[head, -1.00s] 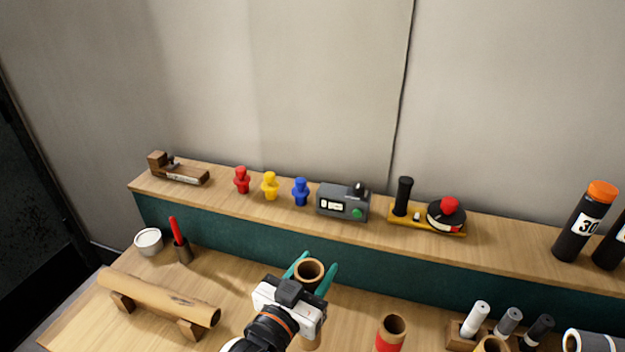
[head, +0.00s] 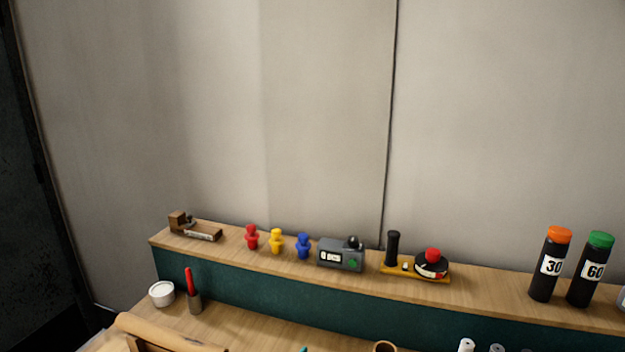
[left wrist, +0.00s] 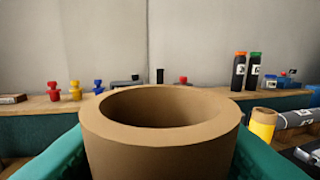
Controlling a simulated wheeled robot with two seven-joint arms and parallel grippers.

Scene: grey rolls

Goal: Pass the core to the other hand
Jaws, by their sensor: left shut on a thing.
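The core is a brown cardboard tube (left wrist: 105,133), seen large and close in the left wrist view with its open round end up. My left gripper (left wrist: 160,155) is shut on it, with a teal finger on each side. My right gripper is in neither view.
A shelf (head: 490,292) along the wall holds red, yellow and blue pegs, a grey device (head: 340,257) and black bottles (head: 549,270). Another tube's rim (head: 385,347) shows at the bottom edge. A white bowl (head: 162,294) and a red stick (head: 188,280) stand at left.

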